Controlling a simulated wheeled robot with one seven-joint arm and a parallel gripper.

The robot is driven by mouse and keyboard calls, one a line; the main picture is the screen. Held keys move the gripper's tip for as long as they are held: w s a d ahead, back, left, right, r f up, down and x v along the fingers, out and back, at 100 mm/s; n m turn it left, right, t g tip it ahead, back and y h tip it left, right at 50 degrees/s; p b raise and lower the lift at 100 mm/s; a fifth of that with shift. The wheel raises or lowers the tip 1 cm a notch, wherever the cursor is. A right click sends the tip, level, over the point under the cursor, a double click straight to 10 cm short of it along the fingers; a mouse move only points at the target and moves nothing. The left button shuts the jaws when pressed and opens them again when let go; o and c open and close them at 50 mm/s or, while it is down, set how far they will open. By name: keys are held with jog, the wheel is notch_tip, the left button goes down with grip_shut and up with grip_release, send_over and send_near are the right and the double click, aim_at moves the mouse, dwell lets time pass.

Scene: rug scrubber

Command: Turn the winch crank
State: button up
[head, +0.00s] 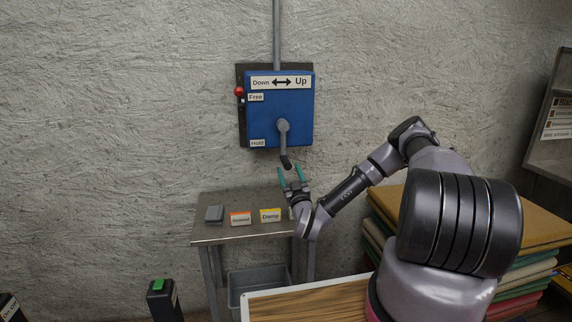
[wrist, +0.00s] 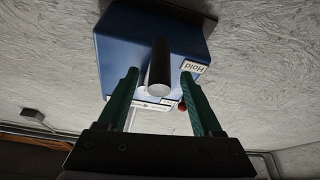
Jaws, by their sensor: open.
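The winch is a blue box (head: 280,108) on the wall, with a "Down ↔ Up" label on top. Its grey crank arm (head: 283,135) hangs down from the hub and ends in a dark handle (head: 287,163). A red knob (head: 239,91) is at the box's left side, by the "Free" label. My gripper (head: 291,174) is open, with green fingers pointing up just below the handle. In the wrist view, the handle (wrist: 159,66) appears between the open fingers (wrist: 158,88), near their tips. I cannot tell whether they touch it.
Stacked folded rugs (head: 525,265) are at right. A wooden board (head: 310,303) is in front. The wall around the winch is clear.

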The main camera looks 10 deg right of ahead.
aim_at(283, 155)
jog(key=shift+x, duration=2.2)
grip_shut()
